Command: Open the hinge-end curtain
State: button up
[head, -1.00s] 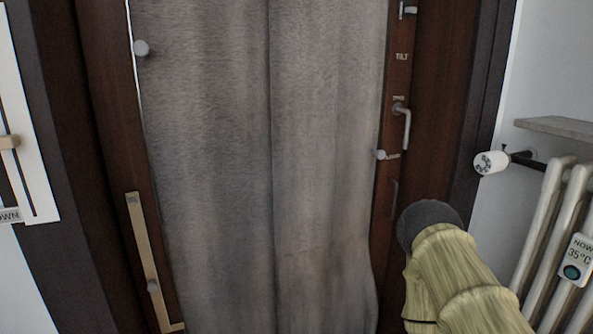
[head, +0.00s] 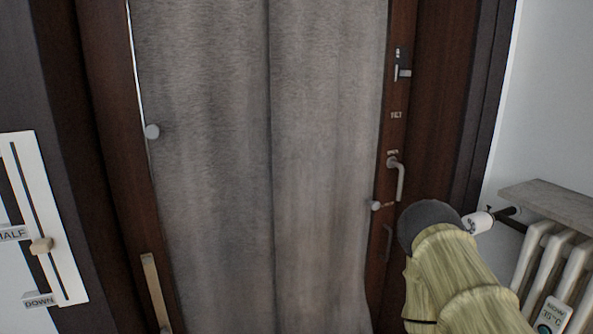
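Two grey curtain panels hang side by side over a dark brown door frame in the head view. The left curtain panel (head: 205,180) has a round pale knob (head: 152,131) at its left edge. The right curtain panel (head: 325,170) has a small pale knob (head: 375,205) at its right edge. The panels meet at a dark vertical line in the middle and cover what is behind them. My arm, with yellowish ribbed links and a dark round end, shows at lower right. My gripper's fingers are not in view.
A lever handle (head: 398,178) and a latch (head: 401,70) sit on the frame's right side. A white radiator (head: 545,265) with a grey shelf (head: 548,207) stands at right. A white slider panel (head: 45,215) is on the left wall. A pale bar (head: 152,288) stands at lower left.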

aim_at(203, 68)
jog(key=k, duration=0.5)
jog(key=z, duration=2)
jog(key=k, duration=1.25)
jog(key=u, duration=1.65)
jog(key=i, duration=1)
jog(key=z, duration=0.05)
